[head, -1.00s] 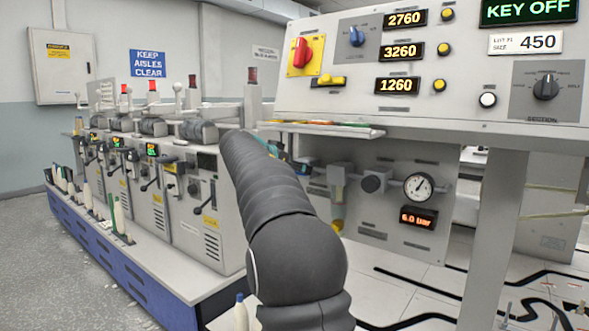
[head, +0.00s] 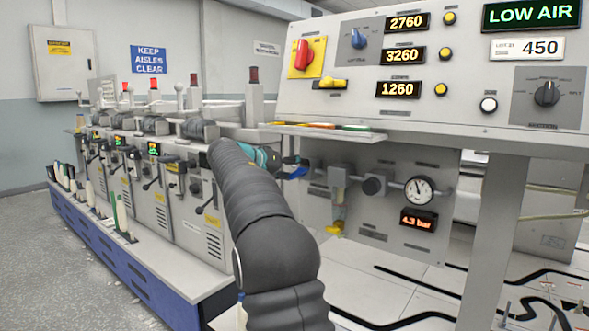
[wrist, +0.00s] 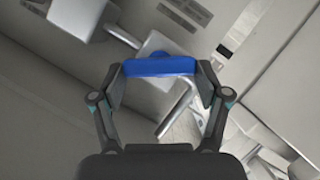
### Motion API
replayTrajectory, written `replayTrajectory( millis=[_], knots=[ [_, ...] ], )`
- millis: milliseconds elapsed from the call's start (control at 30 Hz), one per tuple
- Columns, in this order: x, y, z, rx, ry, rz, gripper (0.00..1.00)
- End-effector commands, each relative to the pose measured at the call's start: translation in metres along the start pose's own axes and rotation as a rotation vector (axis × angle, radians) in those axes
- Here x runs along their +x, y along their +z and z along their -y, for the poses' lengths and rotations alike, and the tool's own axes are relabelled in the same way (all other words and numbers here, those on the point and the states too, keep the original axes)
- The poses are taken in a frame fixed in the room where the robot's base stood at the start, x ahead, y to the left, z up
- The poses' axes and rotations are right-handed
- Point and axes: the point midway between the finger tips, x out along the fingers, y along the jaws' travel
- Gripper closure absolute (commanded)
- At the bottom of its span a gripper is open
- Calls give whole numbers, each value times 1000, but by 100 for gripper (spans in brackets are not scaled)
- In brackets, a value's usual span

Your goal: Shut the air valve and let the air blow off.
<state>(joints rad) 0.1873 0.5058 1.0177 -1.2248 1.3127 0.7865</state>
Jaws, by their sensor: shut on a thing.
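The air valve's blue handle (wrist: 160,66) lies across between the fingertips of my gripper (wrist: 161,76) in the wrist view, gripped at both ends. In the head view the blue handle (head: 296,172) shows at the left end of the air line, with my gripper (head: 284,164) at it, partly hidden by my arm. The round pressure gauge (head: 419,190) has its needle pointing up and left. The display below it (head: 418,219) reads 4.3 bar. The sign (head: 530,14) reads LOW AIR.
The control panel (head: 430,80) with knobs, buttons and number displays overhangs the air line. A narrow shelf (head: 320,132) with coloured items juts out below it. A row of machine units (head: 165,190) stands at left. A grey post (head: 492,240) stands at right.

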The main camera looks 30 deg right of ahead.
Motion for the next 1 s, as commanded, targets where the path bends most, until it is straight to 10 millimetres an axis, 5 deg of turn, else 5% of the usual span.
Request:
replayTrajectory(
  millis=[1000],
  knots=[
    [1,2,10,-803,334,-6,60]
  ],
)
